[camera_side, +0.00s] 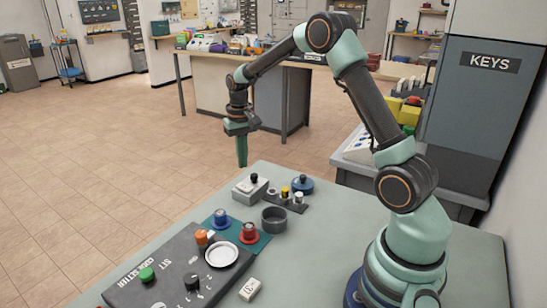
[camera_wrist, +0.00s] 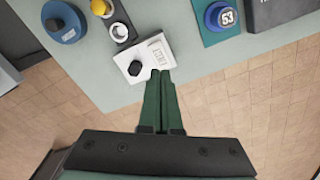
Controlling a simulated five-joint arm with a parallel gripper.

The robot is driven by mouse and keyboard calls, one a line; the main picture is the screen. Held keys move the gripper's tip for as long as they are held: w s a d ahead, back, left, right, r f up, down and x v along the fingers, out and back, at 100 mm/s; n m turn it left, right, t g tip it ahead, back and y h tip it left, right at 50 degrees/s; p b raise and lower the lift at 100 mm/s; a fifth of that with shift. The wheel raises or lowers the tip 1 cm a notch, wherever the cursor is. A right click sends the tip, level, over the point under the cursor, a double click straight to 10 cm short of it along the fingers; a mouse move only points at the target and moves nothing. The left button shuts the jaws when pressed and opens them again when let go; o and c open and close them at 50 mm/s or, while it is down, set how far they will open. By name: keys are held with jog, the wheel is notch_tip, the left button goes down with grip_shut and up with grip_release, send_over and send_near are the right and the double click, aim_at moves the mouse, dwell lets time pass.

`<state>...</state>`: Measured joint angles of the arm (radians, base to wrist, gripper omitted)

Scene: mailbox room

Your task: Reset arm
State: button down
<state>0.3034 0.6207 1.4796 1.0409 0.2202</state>
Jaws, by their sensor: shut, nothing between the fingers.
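My gripper (camera_side: 242,150) hangs from my raised arm and points down above the far left edge of the table (camera_side: 320,196). Its two green fingers are shut and empty. In the wrist view the closed fingertips (camera_wrist: 160,74) show in front of a white box with a black knob (camera_wrist: 153,56). That white box (camera_side: 247,191) sits on the table below and slightly right of the gripper in the side view. The gripper is well above the tabletop in the side view.
Beside the white box are a dark strip with small knobs (camera_side: 285,199), a blue round piece (camera_side: 303,184) and a dark grey cup (camera_side: 274,219). A black panel (camera_side: 180,278) with coloured knobs lies at front left. A grey KEYS cabinet (camera_side: 478,110) stands right. Tiled floor lies beyond the table.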

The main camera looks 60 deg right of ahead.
jog(key=shift+r, duration=0.35)
jog(key=s+a+r+n+t, duration=0.2)
jog(key=s+a+r, duration=0.45)
jog(key=r, duration=0.35)
jog(key=s+a+r+n+t, duration=0.2)
jog(key=s+a+n+t, duration=0.1)
jog(key=s+a, duration=0.5)
jog(key=shift+s+r+n+t, duration=0.3)
jog(key=shift+s+r+n, duration=0.15)
jog(key=shift+s, duration=1.05)
